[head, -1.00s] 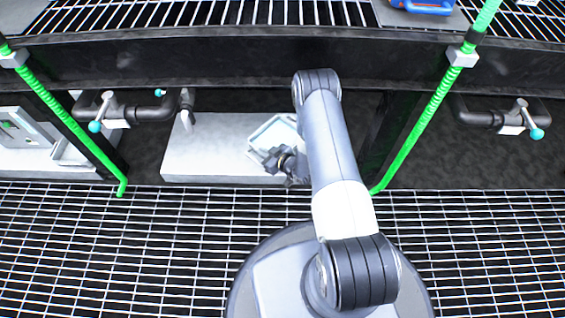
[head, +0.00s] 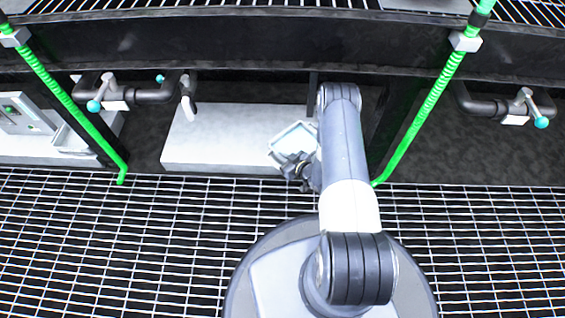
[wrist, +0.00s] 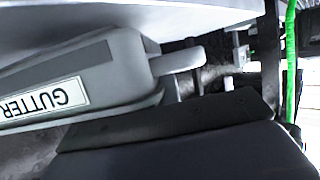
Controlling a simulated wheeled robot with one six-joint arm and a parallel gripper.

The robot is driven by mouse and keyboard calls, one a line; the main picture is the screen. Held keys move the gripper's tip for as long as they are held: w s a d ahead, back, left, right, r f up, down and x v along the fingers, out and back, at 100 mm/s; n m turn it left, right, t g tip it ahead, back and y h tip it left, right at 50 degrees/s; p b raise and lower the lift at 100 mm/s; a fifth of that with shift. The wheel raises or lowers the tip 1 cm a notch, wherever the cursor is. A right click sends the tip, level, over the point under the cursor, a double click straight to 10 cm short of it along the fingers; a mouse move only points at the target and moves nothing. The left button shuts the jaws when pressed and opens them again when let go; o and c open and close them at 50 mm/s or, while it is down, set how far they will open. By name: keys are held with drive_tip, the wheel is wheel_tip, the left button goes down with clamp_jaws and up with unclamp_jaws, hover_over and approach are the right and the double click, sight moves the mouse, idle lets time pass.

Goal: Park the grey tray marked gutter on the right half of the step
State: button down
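The pale step (head: 225,135) lies under the dark bench beam. The grey tray (head: 292,136), with a light inside, is over the right part of the step's visible top and sits at an angle. My arm hides the step's right end. My gripper (head: 297,169) is at the tray's near side, touching or very close to it. In the wrist view the tray's side (wrist: 115,70) shows a white GUTTER label (wrist: 42,101), upside down, just beyond a dark gripper part. The fingers are too hidden to show whether they grip the tray.
Green hoses (head: 66,101) run down on both sides, the right one (head: 420,118) close to my arm. A pipe with a teal-ended valve (head: 94,106) is left of the step. Another pale tray (head: 72,141) lies further left. The step's left half is clear.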

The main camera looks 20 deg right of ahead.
drive_tip(key=shift+f+b, duration=0.4)
drive_tip(key=shift+f, duration=0.9)
drive_tip(key=shift+f, duration=0.1)
drive_tip(key=c, duration=1.6)
unclamp_jaws()
drive_tip(key=shift+c, duration=0.2)
